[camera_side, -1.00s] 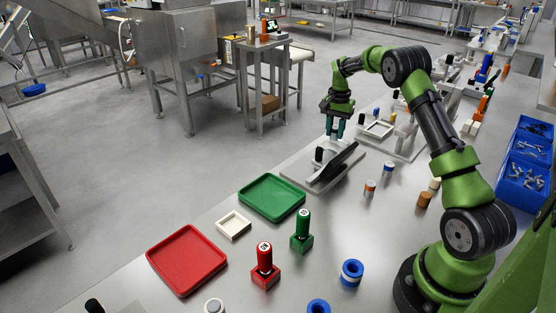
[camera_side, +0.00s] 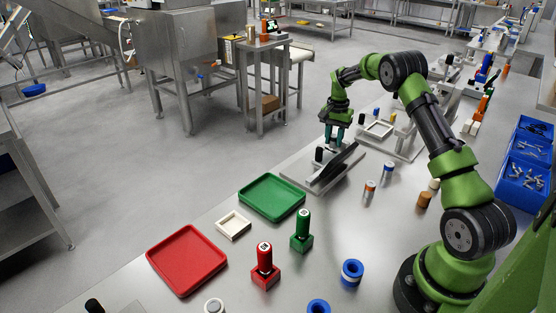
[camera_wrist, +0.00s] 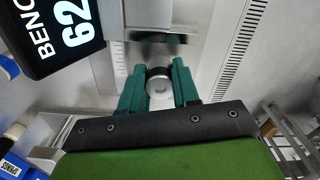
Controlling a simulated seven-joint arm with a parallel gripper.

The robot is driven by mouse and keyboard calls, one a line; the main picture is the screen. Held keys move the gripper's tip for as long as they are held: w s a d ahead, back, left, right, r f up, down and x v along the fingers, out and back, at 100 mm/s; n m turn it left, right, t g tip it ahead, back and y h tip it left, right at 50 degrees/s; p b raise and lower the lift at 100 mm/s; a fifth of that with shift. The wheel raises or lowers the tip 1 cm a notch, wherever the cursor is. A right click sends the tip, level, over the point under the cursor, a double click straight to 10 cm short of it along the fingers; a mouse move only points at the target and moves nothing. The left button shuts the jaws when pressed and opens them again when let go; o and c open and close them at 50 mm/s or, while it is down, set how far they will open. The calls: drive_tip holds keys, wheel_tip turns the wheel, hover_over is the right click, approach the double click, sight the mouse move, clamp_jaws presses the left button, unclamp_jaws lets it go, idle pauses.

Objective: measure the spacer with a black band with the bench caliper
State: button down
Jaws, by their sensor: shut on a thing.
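My gripper (camera_side: 335,145) has teal fingers and is low over the bench caliper (camera_side: 316,180), a pale plate with a dark display unit. In the wrist view my fingers (camera_wrist: 159,88) are shut on the spacer with a black band (camera_wrist: 159,86), a short silvery cylinder seen end-on with a dark ring near its far end. The caliper's black display (camera_wrist: 62,30) reads "BENC" and "62", cut off by the frame edge. In the side view the held spacer is hard to make out. I cannot tell whether it touches the caliper's jaws.
An orange-banded spacer (camera_side: 370,187) and a blue-banded one (camera_side: 388,168) stand right of the caliper. A green tray (camera_side: 243,200), a red tray (camera_side: 155,266), a green stamp-like block (camera_side: 302,241) and a red one (camera_side: 265,276) are nearer.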

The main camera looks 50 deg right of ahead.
drive_tip(key=shift+f, duration=0.45)
drive_tip(key=c, duration=0.8)
unclamp_jaws()
drive_tip(key=shift+o, duration=0.2)
drive_tip(key=shift+f, duration=0.1)
wheel_tip(320, 180, up, 16)
drive_tip(key=r, duration=0.1)
drive_tip(key=s+a+r+n+t, duration=0.2)
drive_tip(key=s+a, duration=0.5)
drive_tip(key=a, duration=0.4)
drive_tip(key=s+a+r+n+t+y, duration=0.1)
drive_tip(key=s+a+n+t, duration=0.1)
drive_tip(key=s+a+n, duration=0.3)
drive_tip(key=s+a+r+n+t+y, duration=0.1)
drive_tip(key=s+a+r+n+t, duration=0.1)
drive_tip(key=s+a, duration=0.8)
drive_tip(key=a+n+t, duration=0.1)
drive_tip(key=a+n, duration=0.1)
drive_tip(key=a, duration=0.5)
drive_tip(key=shift+s+a+r, duration=0.15)
drive_tip(key=shift+a+r, duration=0.15)
